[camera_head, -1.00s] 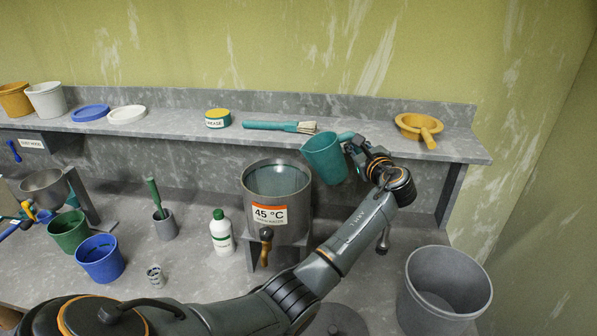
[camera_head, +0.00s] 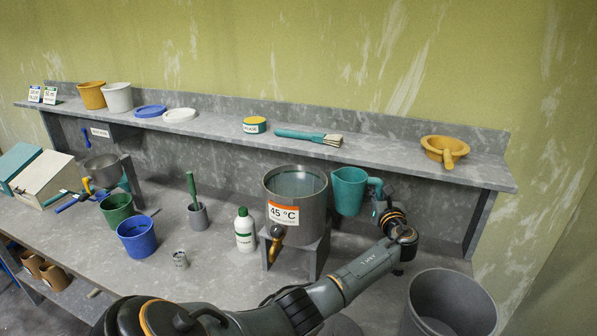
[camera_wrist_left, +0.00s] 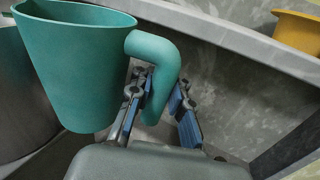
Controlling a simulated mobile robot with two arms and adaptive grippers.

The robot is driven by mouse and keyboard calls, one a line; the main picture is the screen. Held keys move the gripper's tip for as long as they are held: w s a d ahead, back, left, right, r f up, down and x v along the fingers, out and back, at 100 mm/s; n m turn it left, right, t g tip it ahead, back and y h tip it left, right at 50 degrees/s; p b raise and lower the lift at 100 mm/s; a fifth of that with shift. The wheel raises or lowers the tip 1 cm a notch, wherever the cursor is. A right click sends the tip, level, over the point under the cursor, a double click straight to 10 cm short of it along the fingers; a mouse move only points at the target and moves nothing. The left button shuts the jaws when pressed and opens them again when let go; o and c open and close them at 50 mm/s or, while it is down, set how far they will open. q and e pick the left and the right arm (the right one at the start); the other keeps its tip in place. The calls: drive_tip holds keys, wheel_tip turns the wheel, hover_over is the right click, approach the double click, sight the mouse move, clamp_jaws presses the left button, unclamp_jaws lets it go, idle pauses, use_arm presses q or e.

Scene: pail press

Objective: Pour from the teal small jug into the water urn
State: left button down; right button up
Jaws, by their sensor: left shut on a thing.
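The teal small jug (camera_head: 349,192) is held roughly upright just right of the water urn, its body beside the urn's rim. My left gripper (camera_head: 378,197) is shut on the jug's handle; the left wrist view shows the jug (camera_wrist_left: 75,70) with its handle between the blue-padded fingers (camera_wrist_left: 160,105). The water urn (camera_head: 312,215) is a grey open cylinder on a stand, with a "45 °C" label, a tap in front and liquid visible inside. What is in the jug cannot be seen. My right gripper is not in view.
A shelf (camera_head: 390,157) runs behind and above, with a yellow funnel (camera_head: 446,150), a brush (camera_head: 308,136) and a tin (camera_head: 254,125). A white bottle (camera_head: 244,230) stands left of the urn. A grey bin (camera_head: 450,305) stands at the lower right.

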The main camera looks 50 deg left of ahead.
use_arm(q)
drive_tip(key=shift+s+a, duration=0.1)
drive_tip(key=shift+a, duration=0.05)
drive_tip(key=shift+w+d+r+p, duration=0.3)
drive_tip(key=shift+d+r+p, duration=0.05)
drive_tip(key=shift+r, duration=0.05)
wheel_tip(320, 180, up, 2)
drive_tip(key=shift+r+p, duration=0.1)
drive_tip(key=shift+p, duration=0.95)
wheel_tip(320, 180, up, 2)
drive_tip(key=shift+s+a+r+p, duration=0.1)
drive_tip(key=shift+s+p, duration=0.05)
drive_tip(key=shift+p, duration=0.2)
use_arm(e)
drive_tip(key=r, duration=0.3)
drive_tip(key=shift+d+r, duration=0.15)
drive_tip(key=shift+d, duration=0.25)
use_arm(q)
drive_tip(key=shift+f, duration=0.2)
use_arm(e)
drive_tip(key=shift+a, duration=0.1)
